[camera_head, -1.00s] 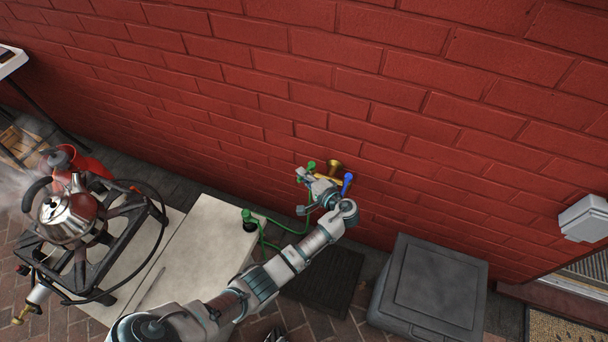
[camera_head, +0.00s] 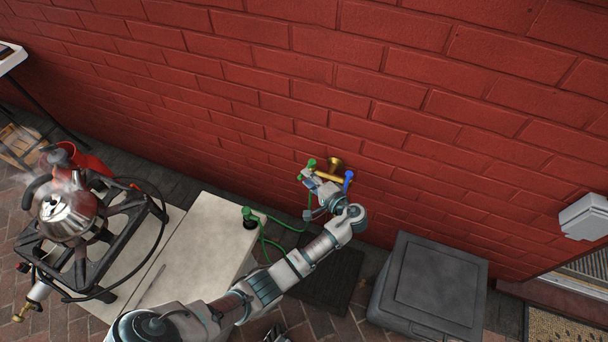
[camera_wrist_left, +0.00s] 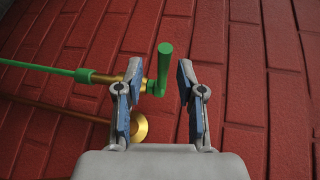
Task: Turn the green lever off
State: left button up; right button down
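The green lever (camera_wrist_left: 164,68) is on a brass tap on the brick wall. In the left wrist view it stands upright, with its handle in the gap between the fingertips of my left gripper (camera_wrist_left: 160,78). The gripper is open, with a clear gap on the handle's left and a smaller one on its right. In the head view the green lever (camera_head: 311,164) shows small above my left gripper (camera_head: 307,193), beside the brass pipe (camera_head: 331,179). My wrist hides part of the tap.
A green hose (camera_head: 272,244) runs from the tap to a pale counter (camera_head: 205,245). A steaming kettle (camera_head: 68,215) stands on a burner (camera_head: 125,204) at left. A grey box (camera_head: 437,285) stands at lower right.

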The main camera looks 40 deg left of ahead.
pick_arm(q)
jog(key=v, duration=0.9)
jog(key=shift+f, duration=0.15)
